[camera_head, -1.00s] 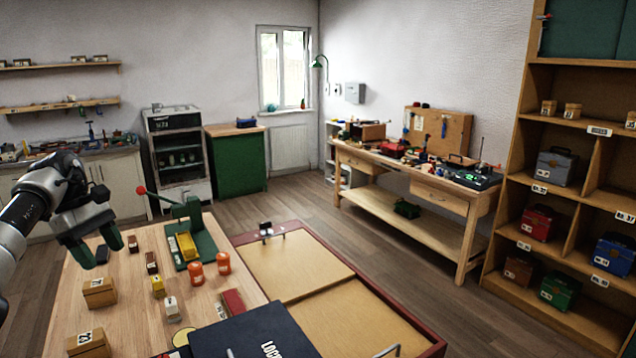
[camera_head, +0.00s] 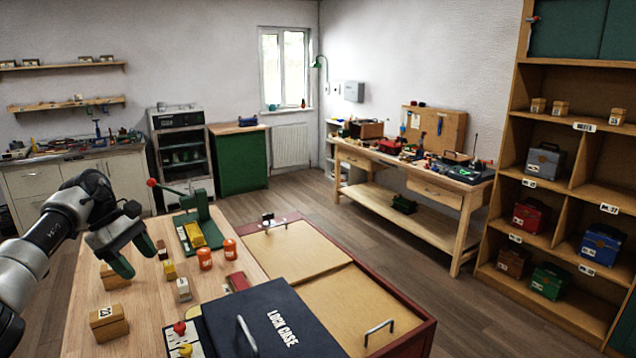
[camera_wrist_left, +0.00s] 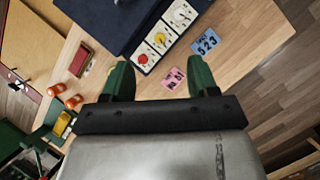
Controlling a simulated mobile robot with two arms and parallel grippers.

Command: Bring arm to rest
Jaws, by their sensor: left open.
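My left gripper (camera_head: 138,259) is raised above the left part of the wooden worktable (camera_head: 140,310) in the head view. Its two green fingers are apart with nothing between them. In the wrist view the open fingers of the left gripper (camera_wrist_left: 157,82) point toward the table top, where a pink card (camera_wrist_left: 174,79) and a blue card (camera_wrist_left: 205,42) lie. The arm comes in from the left edge. My right gripper is in neither view.
On the table stand a small wooden box (camera_head: 109,323), two orange jars (camera_head: 205,258), a green lever press (camera_head: 197,230) and a dark lock case (camera_head: 270,325). A wooden workbench (camera_head: 420,180) and a shelf unit (camera_head: 512,130) stand farther right. Floor between them is clear.

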